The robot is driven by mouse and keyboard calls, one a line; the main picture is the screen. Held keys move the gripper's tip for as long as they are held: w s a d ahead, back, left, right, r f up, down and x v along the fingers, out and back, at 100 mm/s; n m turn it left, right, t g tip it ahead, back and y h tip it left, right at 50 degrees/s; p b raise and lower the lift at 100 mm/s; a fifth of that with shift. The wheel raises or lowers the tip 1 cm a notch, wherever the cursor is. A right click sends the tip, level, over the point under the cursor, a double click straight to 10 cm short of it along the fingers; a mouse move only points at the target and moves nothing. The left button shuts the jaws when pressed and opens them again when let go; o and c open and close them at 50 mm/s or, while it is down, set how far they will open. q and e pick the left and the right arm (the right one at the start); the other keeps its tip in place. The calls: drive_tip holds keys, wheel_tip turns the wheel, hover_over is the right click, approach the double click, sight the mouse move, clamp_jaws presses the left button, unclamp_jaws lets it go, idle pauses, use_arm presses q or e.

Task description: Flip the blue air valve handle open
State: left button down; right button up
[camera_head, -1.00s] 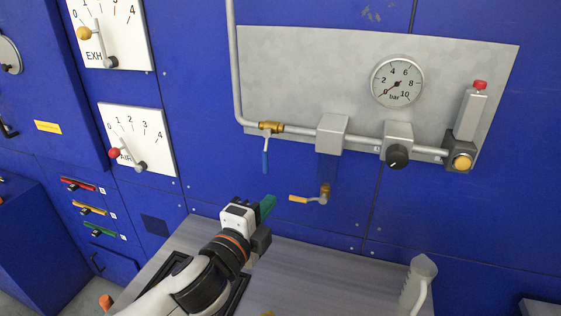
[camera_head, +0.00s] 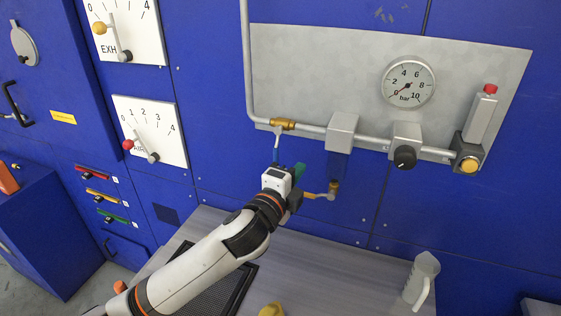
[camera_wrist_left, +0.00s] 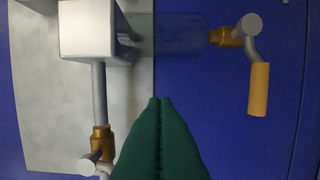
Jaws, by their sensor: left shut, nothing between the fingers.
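The blue air valve handle (camera_head: 276,155) hangs down from a brass valve (camera_head: 283,124) on the grey pipe; its lower part is hidden behind my left gripper. My left gripper (camera_head: 299,170) has green fingers, shut and empty, just right of the handle in the picture. In the left wrist view the shut fingertips (camera_wrist_left: 160,100) point toward the panel. The brass valve (camera_wrist_left: 101,142) shows at lower left there, with only the grey upper part of its handle; the blue part is out of view. I cannot tell whether gripper and handle touch. My right gripper is not in view.
A yellow-handled drain valve (camera_head: 318,195) sits just right of my left gripper, also in the wrist view (camera_wrist_left: 258,88). The gauge (camera_head: 408,83) needle is near 0. A black knob (camera_head: 405,157) is further right. A grey table (camera_head: 330,265) holds a whitish jug (camera_head: 420,280).

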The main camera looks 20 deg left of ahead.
sight(277, 149)
use_arm(q)
drive_tip(key=a, duration=0.1)
drive_tip(key=a+p, duration=0.1)
drive_tip(key=a, duration=0.2)
drive_tip(key=shift+w+p, duration=0.25)
drive_tip(key=shift+p, duration=0.05)
drive_tip(key=shift+d, duration=0.15)
